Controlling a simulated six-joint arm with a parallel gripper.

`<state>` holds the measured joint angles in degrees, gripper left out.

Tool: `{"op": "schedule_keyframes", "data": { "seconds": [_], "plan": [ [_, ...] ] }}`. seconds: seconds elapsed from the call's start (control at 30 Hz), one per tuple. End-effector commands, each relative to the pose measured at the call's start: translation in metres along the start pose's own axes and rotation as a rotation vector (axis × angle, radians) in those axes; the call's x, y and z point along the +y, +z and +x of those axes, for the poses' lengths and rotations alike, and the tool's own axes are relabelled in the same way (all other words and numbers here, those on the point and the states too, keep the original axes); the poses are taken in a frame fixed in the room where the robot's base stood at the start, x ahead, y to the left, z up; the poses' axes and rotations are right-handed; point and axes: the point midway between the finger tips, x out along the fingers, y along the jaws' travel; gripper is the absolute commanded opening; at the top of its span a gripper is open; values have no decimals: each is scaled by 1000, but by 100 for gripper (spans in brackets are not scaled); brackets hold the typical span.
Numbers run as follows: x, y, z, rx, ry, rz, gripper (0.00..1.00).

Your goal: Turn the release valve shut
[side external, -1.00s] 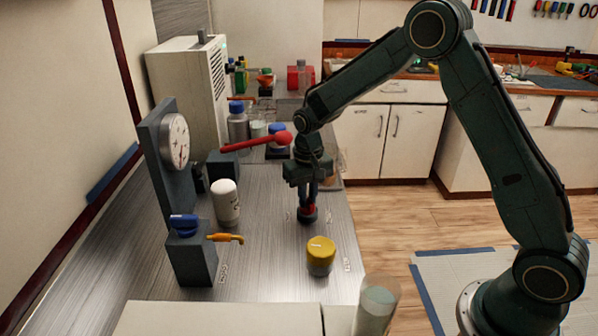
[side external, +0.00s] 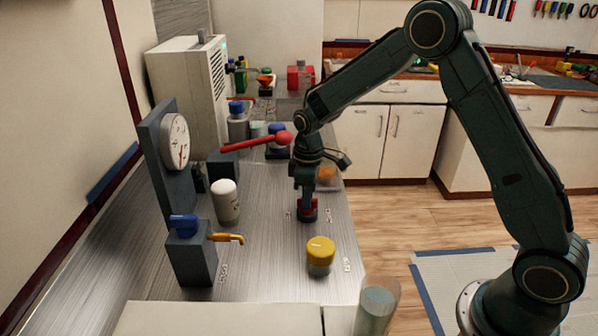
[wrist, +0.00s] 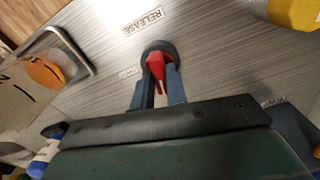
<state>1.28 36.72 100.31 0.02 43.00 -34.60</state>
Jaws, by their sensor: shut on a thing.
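The release valve is a red handle (wrist: 157,66) on a dark round base (side external: 308,214), standing on the metal worktop. In the wrist view the "RELEASE" label (wrist: 143,20) lies beside it. My gripper (wrist: 158,82) points down over the valve, with one finger on each side of the red handle, shut on it. In the side view my gripper (side external: 306,201) hides most of the handle. A white dial gauge (side external: 177,141) on a grey upright panel faces the worktop; its scale is too small to read.
A yellow-capped jar (side external: 320,256) stands in front of the valve. A long red lever (side external: 255,143) reaches out close to my wrist. A white-topped bottle (side external: 225,201), a blue-knobbed grey block with an orange spout (side external: 228,238) and a clear cylinder (side external: 376,306) stand nearby.

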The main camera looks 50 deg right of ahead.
Motion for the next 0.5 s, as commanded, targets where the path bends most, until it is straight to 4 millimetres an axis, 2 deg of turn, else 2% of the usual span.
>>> {"op": "schedule_keyframes", "data": {
  "seconds": [0.2, 0.5],
  "plan": [
    [0, -1, -1, 3, 2, -138, 0],
    [0, -1, -1, 3, 2, -217, 0]
  ]
}}
